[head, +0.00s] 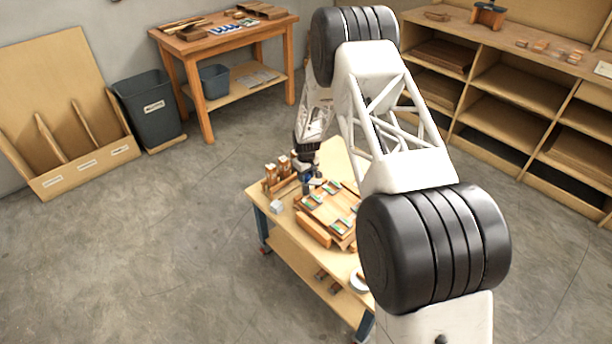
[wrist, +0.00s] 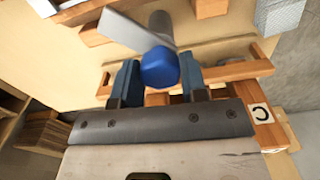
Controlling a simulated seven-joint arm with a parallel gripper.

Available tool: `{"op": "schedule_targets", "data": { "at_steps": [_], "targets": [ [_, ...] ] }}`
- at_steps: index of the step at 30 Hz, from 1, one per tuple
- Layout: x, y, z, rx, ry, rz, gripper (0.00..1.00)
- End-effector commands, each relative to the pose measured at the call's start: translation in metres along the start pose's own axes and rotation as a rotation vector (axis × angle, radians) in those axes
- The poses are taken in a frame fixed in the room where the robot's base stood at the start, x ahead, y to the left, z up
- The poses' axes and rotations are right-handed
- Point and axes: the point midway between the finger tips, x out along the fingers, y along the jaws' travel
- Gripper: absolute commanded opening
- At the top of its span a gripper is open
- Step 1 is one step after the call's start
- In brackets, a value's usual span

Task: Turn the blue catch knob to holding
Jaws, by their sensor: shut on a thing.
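The blue catch knob (wrist: 160,68) shows in the wrist view as a rounded blue cap. My gripper (wrist: 158,76) has one finger on each side of it and is shut on it. A flat grey bar (wrist: 132,30) reaches from beside the knob to the upper left, and a dark grey post stands behind it. Whether the bar is fixed to the knob I cannot tell. In the head view my gripper (head: 307,172) is low over the left back part of the small work table (head: 283,234). The knob's setting cannot be read in either view.
A wooden jig (head: 313,229) with small teal-marked parts lies right of my gripper on the table. A wooden rack with upright pieces (head: 271,175) and a pale grey block (head: 277,206) are close on the left. A card marked C (wrist: 262,113) shows in the wrist view.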

Motion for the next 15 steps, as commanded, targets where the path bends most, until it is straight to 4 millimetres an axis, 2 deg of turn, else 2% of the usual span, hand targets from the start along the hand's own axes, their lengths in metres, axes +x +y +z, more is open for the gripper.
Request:
{"op": "schedule_targets", "data": {
  "at_steps": [15],
  "targets": [
    [-0.0011, 0.0002, -0.0011, 0.477, 0.002, 0.0, 0.16]
  ]
}}
